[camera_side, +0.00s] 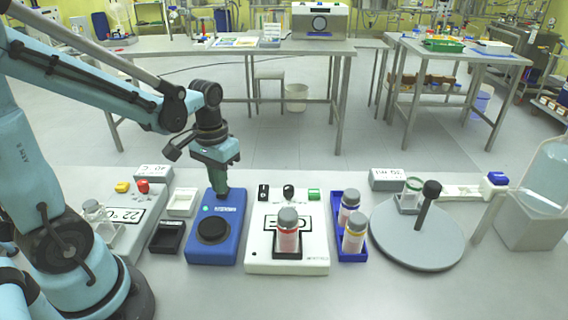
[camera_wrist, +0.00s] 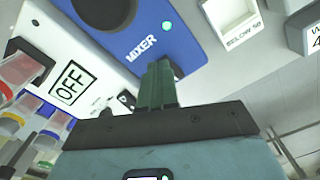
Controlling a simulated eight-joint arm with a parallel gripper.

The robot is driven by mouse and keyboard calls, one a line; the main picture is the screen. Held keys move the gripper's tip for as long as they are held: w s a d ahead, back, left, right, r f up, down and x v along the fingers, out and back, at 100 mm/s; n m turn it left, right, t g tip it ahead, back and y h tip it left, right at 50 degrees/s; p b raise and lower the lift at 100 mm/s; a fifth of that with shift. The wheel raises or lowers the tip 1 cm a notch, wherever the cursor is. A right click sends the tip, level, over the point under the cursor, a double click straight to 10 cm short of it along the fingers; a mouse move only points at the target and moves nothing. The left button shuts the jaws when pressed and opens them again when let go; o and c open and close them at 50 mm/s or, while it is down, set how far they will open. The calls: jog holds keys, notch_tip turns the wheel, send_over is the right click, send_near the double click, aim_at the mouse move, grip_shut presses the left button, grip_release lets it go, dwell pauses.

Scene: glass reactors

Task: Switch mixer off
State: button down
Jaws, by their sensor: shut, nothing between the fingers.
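The mixer (camera_side: 230,248) is a blue box with a round black pad (camera_side: 212,230) on top and a lit green light (camera_side: 206,208). Its MIXER lettering shows in the wrist view, where the blue body (camera_wrist: 185,50) lies beyond my fingers and its green light (camera_wrist: 166,25) is lit. My gripper (camera_side: 221,190) has green fingers and points down at the mixer's far edge, near the lettering. The fingers (camera_wrist: 160,66) are shut and empty. I cannot tell whether the tips touch the mixer.
Right of the mixer is a white device (camera_side: 258,262) with an OFF display, a black knob and a vial on it. A blue rack (camera_side: 350,198) holds vials. A grey round plate (camera_side: 400,250) stands further right. Small white (camera_side: 182,202) and black trays (camera_side: 168,238) lie left.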

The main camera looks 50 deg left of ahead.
aim_at(222, 198)
jog(key=shift+f, duration=0.75)
jog(key=shift+r, duration=3.55)
jog(key=shift+d, duration=0.1)
jog(key=d+r+m+t, duration=0.1)
jog(key=d+m+t, duration=0.2)
jog(key=d+t, duration=0.4)
jog(key=shift+s+r, duration=0.2)
